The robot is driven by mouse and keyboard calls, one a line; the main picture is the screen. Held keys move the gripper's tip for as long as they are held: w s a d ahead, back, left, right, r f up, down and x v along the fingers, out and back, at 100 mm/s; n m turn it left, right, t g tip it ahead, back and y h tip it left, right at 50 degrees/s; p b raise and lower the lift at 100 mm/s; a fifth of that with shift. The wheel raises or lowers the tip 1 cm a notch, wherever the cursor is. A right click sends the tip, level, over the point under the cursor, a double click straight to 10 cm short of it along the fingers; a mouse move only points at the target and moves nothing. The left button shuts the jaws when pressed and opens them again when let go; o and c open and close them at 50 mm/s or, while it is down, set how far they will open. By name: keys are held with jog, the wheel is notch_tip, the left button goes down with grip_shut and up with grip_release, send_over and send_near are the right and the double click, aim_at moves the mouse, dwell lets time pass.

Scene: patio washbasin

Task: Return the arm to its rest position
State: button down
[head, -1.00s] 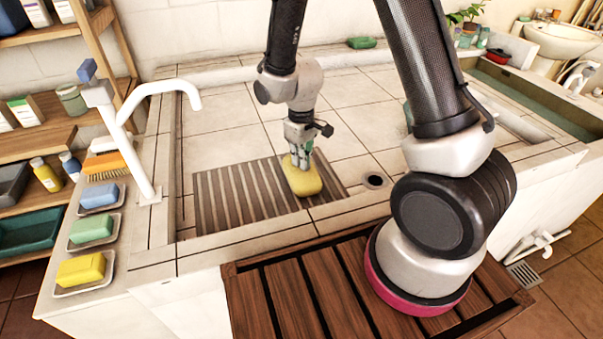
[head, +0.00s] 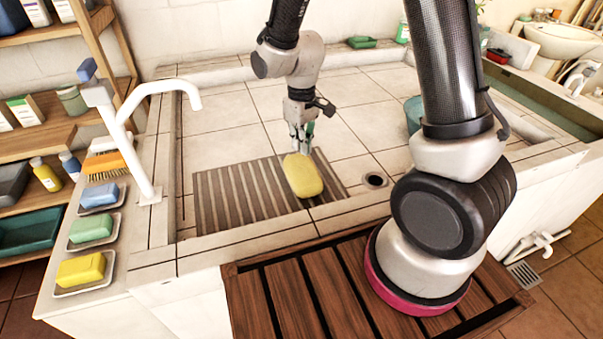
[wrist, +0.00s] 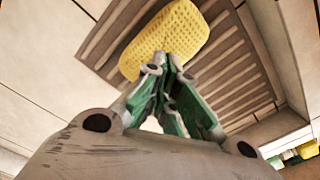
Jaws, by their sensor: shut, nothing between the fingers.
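My gripper (head: 301,142) hangs over the tiled basin floor, just behind a yellow sponge (head: 303,175) in the head view. Its fingers are closed together with nothing between them. The sponge lies on the right part of the slatted drain mat (head: 236,199). In the wrist view my gripper (wrist: 168,62) shows its green-padded fingers shut, with their tips overlapping the lower edge of the sponge (wrist: 172,32) in the picture. The sponge lies on the slats and is not held.
A white tap (head: 140,110) rises at the left edge of the basin. Coloured soaps on dishes, such as a yellow one (head: 80,269), line the left ledge. A drain hole (head: 375,180) is right of the mat. A teal container (head: 412,113) is partly hidden behind my arm.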

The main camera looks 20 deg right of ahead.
notch_tip(320, 180, up, 2)
jog(key=shift+r, duration=0.1)
dwell(0.4)
jog(key=s+d+r+m+t, duration=0.2)
jog(key=s+d+r+m, duration=0.1)
jog(key=s+d+r, duration=0.4)
jog(key=s+d+r+m+t, duration=0.2)
jog(key=s+d+r, duration=0.6)
jog(key=s+r, duration=0.4)
jog(key=shift+r+m, duration=0.5)
jog(key=shift+r, duration=0.95)
